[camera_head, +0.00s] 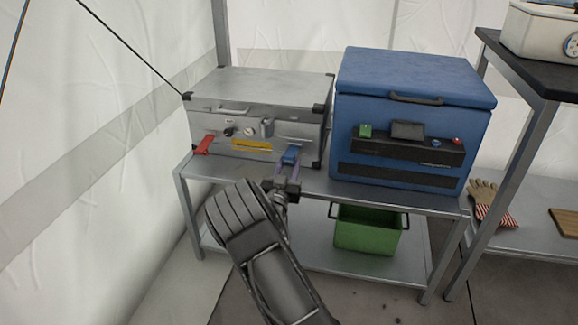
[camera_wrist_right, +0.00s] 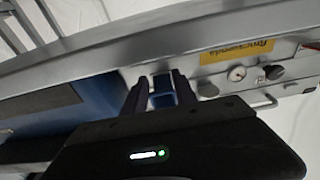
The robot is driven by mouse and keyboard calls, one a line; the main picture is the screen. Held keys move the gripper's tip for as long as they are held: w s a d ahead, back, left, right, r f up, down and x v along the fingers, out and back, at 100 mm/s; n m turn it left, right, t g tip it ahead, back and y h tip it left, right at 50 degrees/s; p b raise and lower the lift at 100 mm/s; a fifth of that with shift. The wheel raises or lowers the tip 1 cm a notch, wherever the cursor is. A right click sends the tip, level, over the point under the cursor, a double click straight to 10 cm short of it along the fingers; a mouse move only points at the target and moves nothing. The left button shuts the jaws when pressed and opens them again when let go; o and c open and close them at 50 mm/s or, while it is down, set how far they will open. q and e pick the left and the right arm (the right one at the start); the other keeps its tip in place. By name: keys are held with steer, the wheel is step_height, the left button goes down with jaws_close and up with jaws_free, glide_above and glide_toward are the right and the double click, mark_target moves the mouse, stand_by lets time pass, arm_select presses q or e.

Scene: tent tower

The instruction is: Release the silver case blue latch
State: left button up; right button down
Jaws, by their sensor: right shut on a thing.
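The silver case (camera_head: 262,88) stands with its lid down on the left of a metal table. Its blue latch (camera_head: 290,155) is on the lower right of the front face, and a red latch (camera_head: 204,144) is on the lower left. My right gripper (camera_head: 288,168) is at the blue latch, with its fingers shut on it. In the right wrist view the blue latch (camera_wrist_right: 162,92) lies between the two dark fingers (camera_wrist_right: 162,95), partly hidden by them. My left gripper is not in view.
A blue cooler box (camera_head: 410,110) stands close to the right of the case. A green crate (camera_head: 366,232) sits on the lower shelf. A yellow label (camera_head: 252,145) and small knobs are on the case front. A dark-topped bench (camera_head: 545,85) is at the right.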

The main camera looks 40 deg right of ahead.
steer(key=shift+d+r, duration=0.1)
steer(key=shift+r, duration=0.1)
stand_by(0.4)
steer(key=c, duration=1.4)
jaws_free()
steer(key=shift+c, duration=0.2)
steer(key=o, duration=0.4)
steer(key=shift+w+f, duration=0.1)
steer(key=shift+f, duration=0.05)
steer(key=shift+o, duration=0.2)
steer(key=p+v, duration=0.2)
steer(key=v, duration=0.6)
